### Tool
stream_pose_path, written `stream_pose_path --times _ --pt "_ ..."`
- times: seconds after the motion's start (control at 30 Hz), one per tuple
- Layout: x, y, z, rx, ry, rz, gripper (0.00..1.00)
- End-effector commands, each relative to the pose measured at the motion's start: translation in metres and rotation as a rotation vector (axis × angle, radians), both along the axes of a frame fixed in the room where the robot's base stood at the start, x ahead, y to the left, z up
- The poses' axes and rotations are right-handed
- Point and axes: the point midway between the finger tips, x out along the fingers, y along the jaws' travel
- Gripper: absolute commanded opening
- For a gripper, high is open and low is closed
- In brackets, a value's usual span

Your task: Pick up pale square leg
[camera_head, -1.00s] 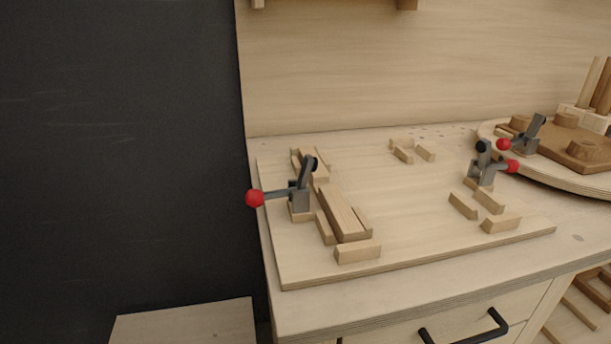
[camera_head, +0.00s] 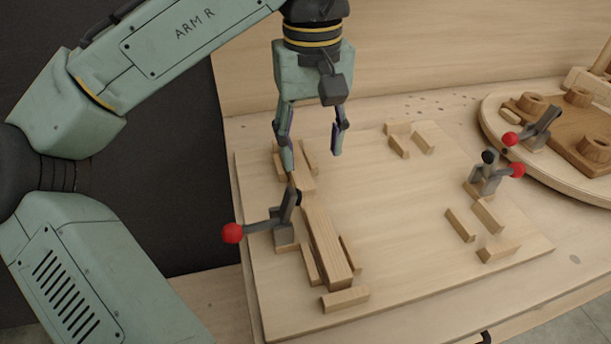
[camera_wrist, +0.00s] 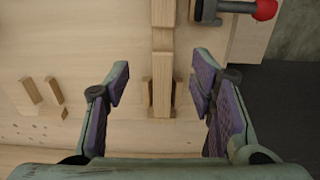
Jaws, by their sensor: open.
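The pale square leg (camera_head: 325,240) is a long light-wood bar lying flat between small wooden blocks at the left of the board. In the wrist view the leg (camera_wrist: 162,85) runs vertically through the middle. My gripper (camera_head: 312,157) is open, pointing down above the far end of the leg. In the wrist view my gripper (camera_wrist: 160,78) has one finger on each side of the leg, with nothing held between them.
Side blocks (camera_wrist: 178,95) flank the leg closely. The clamp (camera_wrist: 208,10) is near the right finger side. A second clamp (camera_head: 485,178) and several blocks stand on the board's right. A round platform (camera_head: 560,150) is farther right. The middle of the board (camera_head: 395,220) is clear.

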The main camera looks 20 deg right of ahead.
Motion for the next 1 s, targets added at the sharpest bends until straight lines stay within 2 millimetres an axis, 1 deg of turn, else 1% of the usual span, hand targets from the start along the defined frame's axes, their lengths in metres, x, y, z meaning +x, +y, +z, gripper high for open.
stream_pose_path --times 0.2,0.3,0.47,0.57,0.7,0.83,1.0 --pt "-0.003 0.002 -0.035 0.016 0.017 0.002 0.50" --pt "-0.003 0.002 -0.047 0.014 0.015 0.002 0.50" --pt "-0.003 0.002 -0.057 0.014 0.012 0.004 0.50" --pt "-0.004 0.003 -0.069 0.014 0.014 0.003 0.50" --pt "-0.005 0.004 -0.091 0.014 0.012 0.003 0.50" --pt "-0.005 0.003 -0.103 0.013 0.012 0.002 0.50" --pt "-0.004 0.003 -0.105 0.012 0.010 0.002 0.50"
